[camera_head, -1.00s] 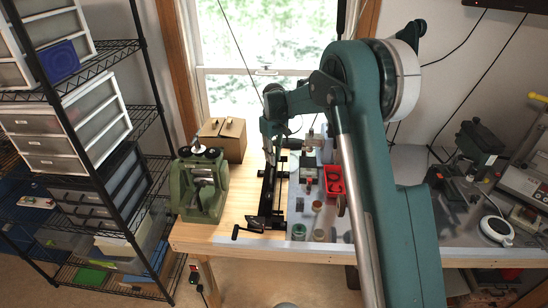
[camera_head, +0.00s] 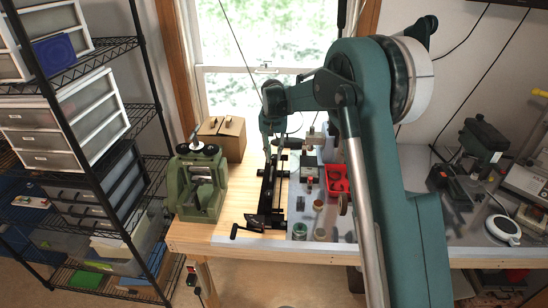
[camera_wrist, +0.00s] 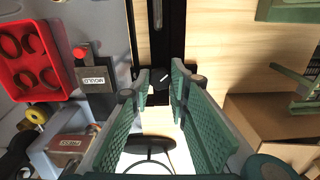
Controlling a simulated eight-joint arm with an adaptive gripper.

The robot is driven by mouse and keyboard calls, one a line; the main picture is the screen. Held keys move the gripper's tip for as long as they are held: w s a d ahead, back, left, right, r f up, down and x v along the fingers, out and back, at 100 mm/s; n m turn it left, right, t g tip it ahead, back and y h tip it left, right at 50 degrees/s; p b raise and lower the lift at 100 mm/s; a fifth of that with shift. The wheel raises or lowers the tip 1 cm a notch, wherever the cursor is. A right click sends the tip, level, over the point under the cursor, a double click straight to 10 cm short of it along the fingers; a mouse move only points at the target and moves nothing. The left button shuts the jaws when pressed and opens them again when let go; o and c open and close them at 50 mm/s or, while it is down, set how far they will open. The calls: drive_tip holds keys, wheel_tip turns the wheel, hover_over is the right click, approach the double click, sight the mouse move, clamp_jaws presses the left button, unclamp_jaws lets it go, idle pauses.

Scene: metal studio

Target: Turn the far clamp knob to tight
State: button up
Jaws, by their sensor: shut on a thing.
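The far clamp knob (camera_wrist: 160,78) is a dark knob with a short white line on top, at the far end of the black bench rail in the wrist view. My gripper (camera_wrist: 161,82) has its two green padded fingers on either side of the knob and is shut on it. In the head view my gripper (camera_head: 272,145) points down at the far end of the black rail device (camera_head: 268,190). The knob is too small and covered there to make out. The white line runs slantwise in the wrist view.
A green rolling mill (camera_head: 201,185) and a cardboard box (camera_head: 222,138) stand left of the rail. A red holder (camera_head: 337,180) and small pots (camera_head: 300,231) stand to its right. A labelled block (camera_wrist: 93,76) lies close beside the fingers. Bare wood shows at the front left.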

sight(272, 157)
drive_tip(key=m+b, duration=0.1)
drive_tip(key=m, duration=0.5)
drive_tip(key=shift+a+m+b, duration=0.1)
drive_tip(key=shift+m+b, duration=0.2)
drive_tip(key=m+b, duration=0.1)
drive_tip(key=m, duration=0.5)
drive_tip(key=shift+m, duration=0.3)
drive_tip(key=o, duration=0.9)
drive_tip(key=shift+r, duration=0.1)
drive_tip(key=shift+s+a+r, duration=0.1)
drive_tip(key=shift+a+r, duration=0.05)
drive_tip(key=shift+r, duration=2.85)
drive_tip(key=shift+s+a+r, duration=0.1)
drive_tip(key=shift+a+r, duration=0.05)
drive_tip(key=shift+r, duration=2.8)
